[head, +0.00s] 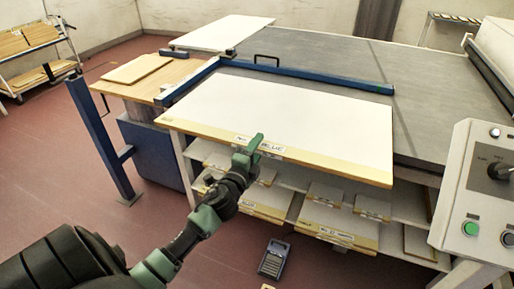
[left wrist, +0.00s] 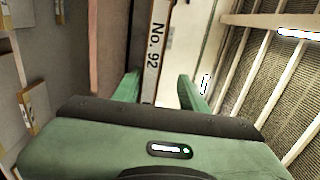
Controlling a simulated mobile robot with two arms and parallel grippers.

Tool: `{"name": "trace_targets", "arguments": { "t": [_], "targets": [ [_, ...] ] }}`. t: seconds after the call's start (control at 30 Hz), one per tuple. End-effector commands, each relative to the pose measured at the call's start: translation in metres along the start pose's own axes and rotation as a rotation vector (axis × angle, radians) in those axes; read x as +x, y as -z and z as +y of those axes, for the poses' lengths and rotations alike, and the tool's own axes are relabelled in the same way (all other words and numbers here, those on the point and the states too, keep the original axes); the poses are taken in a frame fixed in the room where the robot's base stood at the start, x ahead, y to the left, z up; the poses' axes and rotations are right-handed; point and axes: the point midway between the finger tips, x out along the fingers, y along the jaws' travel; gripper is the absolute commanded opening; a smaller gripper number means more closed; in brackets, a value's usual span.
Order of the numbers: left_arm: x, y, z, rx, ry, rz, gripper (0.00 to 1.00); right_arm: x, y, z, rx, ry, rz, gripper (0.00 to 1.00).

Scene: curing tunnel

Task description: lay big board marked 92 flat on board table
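The big board (head: 285,112) is white with a tan front edge. It lies flat on top of a shelved stand, in front of the grey surface. Its edge label reads "No. 92" (left wrist: 156,45) in the left wrist view; in the head view my gripper partly hides the label. My left gripper (head: 256,145) is at the front edge by the label. In the left wrist view its fingers (left wrist: 160,92) are apart on either side of the edge, with a gap on the right side. My right gripper is not in view. Which surface is the board table I cannot tell for sure.
Smaller boards (head: 330,220) lie on shelves below. A blue rail (head: 305,74) runs behind the big board. A wooden table (head: 165,82) stands at left, with a blue post (head: 100,140) nearby. A control panel (head: 480,190) stands at right. A grey device (head: 274,259) is on the floor.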

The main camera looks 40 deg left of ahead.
Motion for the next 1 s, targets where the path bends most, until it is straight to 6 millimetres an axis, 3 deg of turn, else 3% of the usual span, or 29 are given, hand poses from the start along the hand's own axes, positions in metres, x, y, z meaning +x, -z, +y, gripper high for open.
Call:
{"name": "trace_targets", "arguments": {
  "t": [0.07,0.1,0.27,0.7,1.0],
  "targets": [
    [0.0,0.0,0.0,-0.001,0.0,0.001,0.43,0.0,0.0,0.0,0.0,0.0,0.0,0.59],
    [-0.004,-0.001,0.019,-0.005,-0.036,-0.009,0.43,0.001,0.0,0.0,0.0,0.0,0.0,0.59],
    [-0.011,-0.001,0.016,-0.004,-0.029,-0.007,0.43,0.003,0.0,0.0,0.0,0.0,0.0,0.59],
    [-0.074,0.0,0.004,-0.002,-0.005,-0.001,0.43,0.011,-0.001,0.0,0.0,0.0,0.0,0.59],
    [-0.078,0.0,0.001,-0.001,-0.002,0.0,0.43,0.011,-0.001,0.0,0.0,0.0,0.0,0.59]
  ]
}}
